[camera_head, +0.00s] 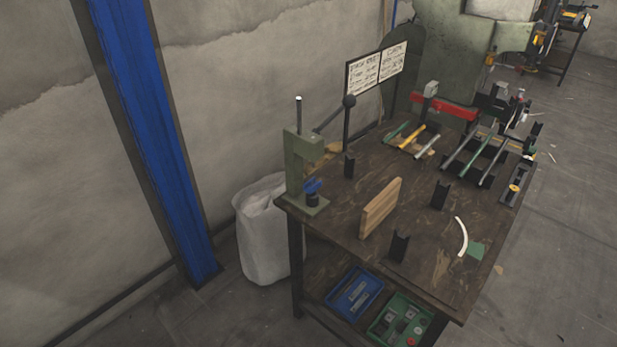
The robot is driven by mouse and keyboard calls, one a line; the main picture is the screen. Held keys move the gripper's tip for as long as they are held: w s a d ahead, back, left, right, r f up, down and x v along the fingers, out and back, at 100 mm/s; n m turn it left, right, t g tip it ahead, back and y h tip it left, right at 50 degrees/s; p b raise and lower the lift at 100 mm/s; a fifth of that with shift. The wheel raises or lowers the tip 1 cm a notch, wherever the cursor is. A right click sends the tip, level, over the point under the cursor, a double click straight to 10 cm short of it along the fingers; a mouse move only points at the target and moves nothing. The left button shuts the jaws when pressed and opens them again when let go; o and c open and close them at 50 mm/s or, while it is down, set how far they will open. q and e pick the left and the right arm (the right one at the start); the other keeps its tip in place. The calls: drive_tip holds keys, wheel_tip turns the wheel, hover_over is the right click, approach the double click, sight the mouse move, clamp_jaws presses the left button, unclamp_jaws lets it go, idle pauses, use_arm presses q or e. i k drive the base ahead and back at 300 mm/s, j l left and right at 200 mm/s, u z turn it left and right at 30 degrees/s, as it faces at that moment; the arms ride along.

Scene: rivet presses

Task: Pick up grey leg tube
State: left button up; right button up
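Several tubes lie at the far end of the wooden workbench (340,214). In one group are a green tube (397,131), a yellow tube (411,135) and a shorter pale tube (426,148). To their right, grey tubes (459,150) rest slanted on a dark rack, with another grey tube (492,166) beside them. The tubes are small in the picture, and I cannot tell which one is the grey leg tube. Neither of my grippers is in view.
A green press (295,165) stands at the bench's near left corner. A wooden block (381,207), black V-shaped supports (399,246) and a curved white strip (462,237) are on the bench. Blue (354,293) and green trays sit below. A white sack (265,235) stands left.

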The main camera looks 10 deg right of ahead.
sight(453, 156)
drive_tip(key=k+l, duration=0.1)
drive_tip(key=l, duration=0.25)
drive_tip(key=k+l, duration=0.1)
drive_tip(key=l, duration=0.3)
drive_tip(key=k+l, duration=0.1)
drive_tip(key=l, duration=0.25)
drive_tip(key=k+l, duration=0.1)
drive_tip(key=l, duration=0.25)
drive_tip(key=l+z, duration=0.1)
drive_tip(key=l, duration=0.6)
drive_tip(key=i+l, duration=0.15)
drive_tip(key=l, duration=0.55)
drive_tip(key=i+l, duration=0.25)
drive_tip(key=i, duration=0.3)
drive_tip(key=i+l+z, duration=0.15)
drive_tip(key=i, duration=0.4)
drive_tip(key=u, duration=1.55)
